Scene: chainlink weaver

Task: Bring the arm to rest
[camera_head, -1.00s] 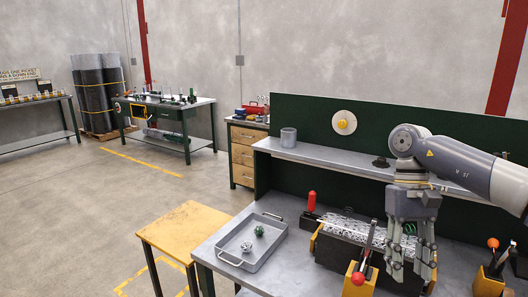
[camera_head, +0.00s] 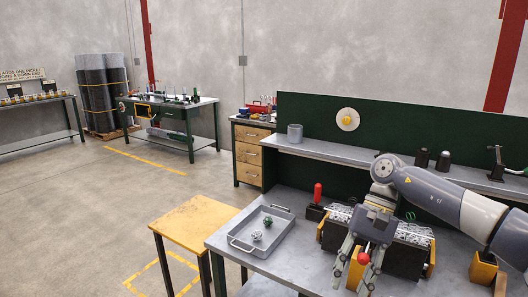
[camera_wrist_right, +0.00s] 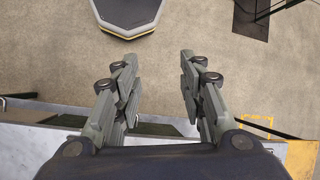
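My right arm comes in from the right in the head view, over the front right of the grey workbench (camera_head: 290,262). Its gripper (camera_head: 353,283) points down near the bench's front edge, in front of the dark fixture with the metal mesh (camera_head: 410,232). The right wrist view shows its two fingers (camera_wrist_right: 158,82) apart, with nothing between them and floor beyond. A red-topped tool (camera_head: 363,258) shows beside the fingers in the head view; I cannot tell whether they touch. My left gripper is not in view.
A grey tray (camera_head: 240,246) with two small knotted pieces, one green and one pale, sits on the bench's left. A yellow-topped stool (camera_head: 190,218) stands left of the bench. A shelf (camera_head: 330,151) runs along the back. The floor at left is open.

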